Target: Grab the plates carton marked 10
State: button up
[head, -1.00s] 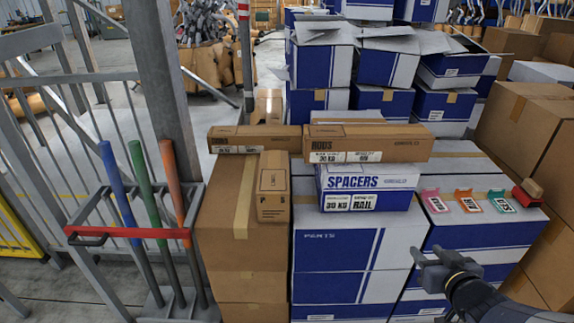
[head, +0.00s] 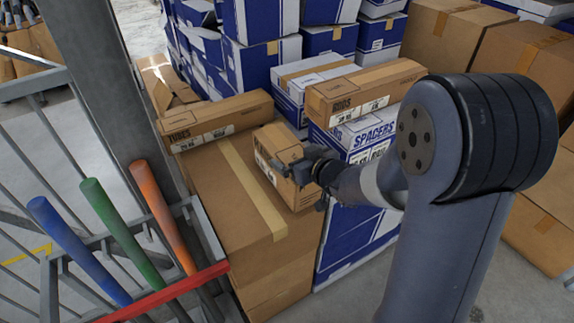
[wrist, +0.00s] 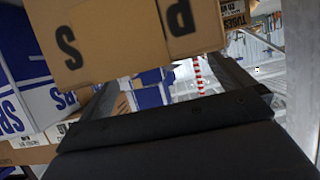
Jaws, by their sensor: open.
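A small brown carton (head: 272,138) stands on the left-hand stack of large brown cartons. It shows close up in the wrist view (wrist: 115,45), with upside-down black letters P and S; the rest of the word and any number are not readable. I take it for the plates carton. My gripper (head: 296,180) is open at the carton's near right side, and its fingers also show in the wrist view (wrist: 163,75), reaching toward the carton. Whether the fingers touch it I cannot tell. My arm hides part of the stack on the right.
A long tubes carton (head: 215,120) lies behind the small carton. A rods carton (head: 365,90) rests over the spacers carton (head: 365,138) to the right. A rack with blue, green and orange bars (head: 155,215) stands at left. The large carton's top (head: 225,185) is clear in front.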

aim_at(289, 151)
jog(key=shift+x, duration=2.35)
jog(key=shift+w+d, duration=0.1)
jog(key=shift+c, duration=0.4)
jog(key=c, duration=1.7)
jog(key=shift+r, duration=0.2)
